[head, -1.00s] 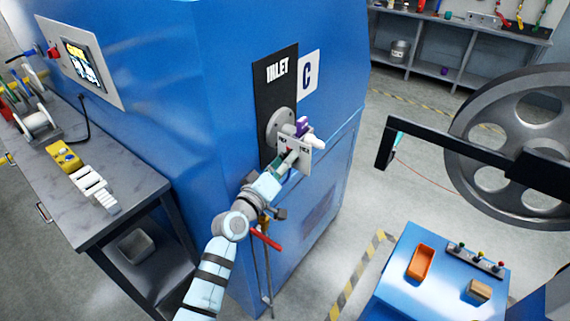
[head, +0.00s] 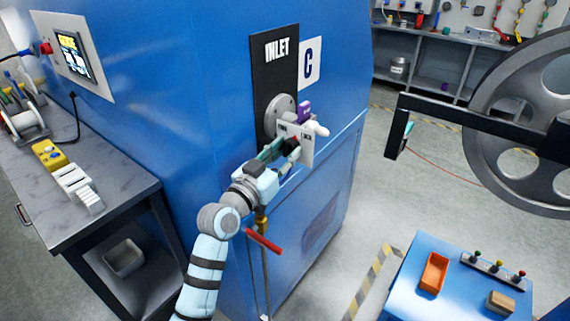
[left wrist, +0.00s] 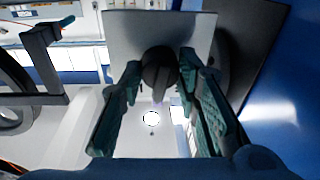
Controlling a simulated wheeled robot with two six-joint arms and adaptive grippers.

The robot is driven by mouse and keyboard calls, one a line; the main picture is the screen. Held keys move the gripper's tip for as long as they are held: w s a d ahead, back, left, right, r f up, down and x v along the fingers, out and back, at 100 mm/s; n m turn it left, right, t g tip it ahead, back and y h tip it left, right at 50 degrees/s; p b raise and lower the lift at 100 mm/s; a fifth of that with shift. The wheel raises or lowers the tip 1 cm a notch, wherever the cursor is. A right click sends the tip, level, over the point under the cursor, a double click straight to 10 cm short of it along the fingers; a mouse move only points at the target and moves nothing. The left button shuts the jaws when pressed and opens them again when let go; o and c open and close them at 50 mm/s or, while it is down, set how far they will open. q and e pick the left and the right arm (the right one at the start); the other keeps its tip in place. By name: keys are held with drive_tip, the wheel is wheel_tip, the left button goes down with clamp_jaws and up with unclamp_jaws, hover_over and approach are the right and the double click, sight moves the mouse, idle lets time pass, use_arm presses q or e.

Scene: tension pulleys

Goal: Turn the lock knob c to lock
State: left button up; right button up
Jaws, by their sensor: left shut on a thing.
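The lock knob c (head: 291,144) is a small dark knob on a white plate (head: 308,147) in front of the round flange of the INLET panel, beside the C label. My left gripper (head: 285,148) reaches up to the plate, with its green fingers on either side of the knob. In the left wrist view the dark rounded knob (left wrist: 160,70) sits between the two fingertips (left wrist: 160,66), and the fingers close on it from both sides. The lettering on the plate is too small to read. My right gripper does not show.
A purple part (head: 305,110) and a white lever (head: 321,130) stick out near the plate. A red-handled valve (head: 263,241) is below my left wrist. A workbench (head: 110,200) stands left, a blue console (head: 450,290) lower right. A dark arm and large wheel (head: 530,120) stand right.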

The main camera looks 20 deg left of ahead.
use_arm(q)
drive_tip(key=m+b, duration=0.2)
drive_tip(key=m, duration=0.1)
drive_tip(key=m+b, duration=0.1)
drive_tip(key=b, duration=0.1)
drive_tip(key=shift+f+m+h, duration=0.25)
drive_tip(key=shift+m+h, duration=0.15)
drive_tip(key=shift+r+m+h+b, duration=0.1)
drive_tip(key=shift+m+h+b, duration=0.2)
drive_tip(key=shift+m+b, duration=1.05)
drive_tip(key=shift+a+m, duration=0.1)
drive_tip(key=shift+m, duration=0.25)
drive_tip(key=o, duration=1.2)
drive_tip(key=shift+c, duration=0.2)
drive_tip(key=shift+r, duration=0.1)
drive_tip(key=shift+s+a, duration=0.15)
drive_tip(key=shift+s, duration=0.15)
drive_tip(key=v, duration=1.1)
drive_tip(key=shift+s+p, duration=0.2)
drive_tip(key=shift+p, duration=0.1)
